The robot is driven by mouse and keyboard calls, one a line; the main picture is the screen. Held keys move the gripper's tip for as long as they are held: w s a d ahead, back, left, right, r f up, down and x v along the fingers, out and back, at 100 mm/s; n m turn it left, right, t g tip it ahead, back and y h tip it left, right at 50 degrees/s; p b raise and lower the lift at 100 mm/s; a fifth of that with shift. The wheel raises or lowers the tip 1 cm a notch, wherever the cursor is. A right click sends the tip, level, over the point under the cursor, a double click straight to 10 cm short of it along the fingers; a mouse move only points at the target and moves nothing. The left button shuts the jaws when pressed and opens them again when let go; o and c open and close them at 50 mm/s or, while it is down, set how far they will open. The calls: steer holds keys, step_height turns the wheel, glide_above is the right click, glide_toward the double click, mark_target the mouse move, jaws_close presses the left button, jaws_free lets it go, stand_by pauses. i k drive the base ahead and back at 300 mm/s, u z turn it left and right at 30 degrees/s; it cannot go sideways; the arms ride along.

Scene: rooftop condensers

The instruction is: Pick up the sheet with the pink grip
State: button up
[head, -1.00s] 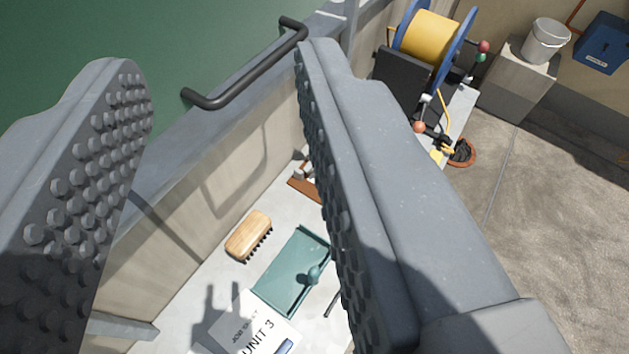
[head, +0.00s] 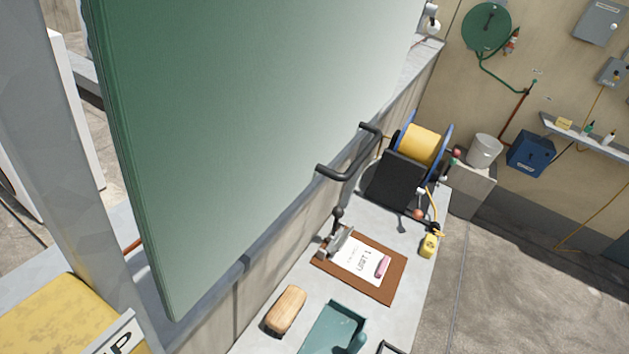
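A white printed sheet (head: 357,258) with a pink grip (head: 383,266) lies on a brown clipboard (head: 393,288) on the pale bench. The grip is at the sheet's right side. A metal clamp (head: 338,243) with a dark ball knob stands at the board's left edge, over or against the sheet's left edge; I cannot tell whether it presses on the sheet. My gripper's fingers do not show in this view, so their opening and distance from the sheet cannot be seen.
A large green panel (head: 250,120) and grey post fill the left. A black bar handle (head: 350,160) and hose reel (head: 420,144) lie beyond the board. A wooden brush (head: 286,310) and teal tray (head: 335,325) are nearer. Open floor (head: 510,280) lies right of the bench.

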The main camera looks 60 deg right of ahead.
mark_target(371, 265)
steer(key=u, duration=0.2)
steer(key=k, duration=1.25)
steer(key=z, duration=2.1)
steer(key=i, duration=1)
steer(key=z, duration=0.05)
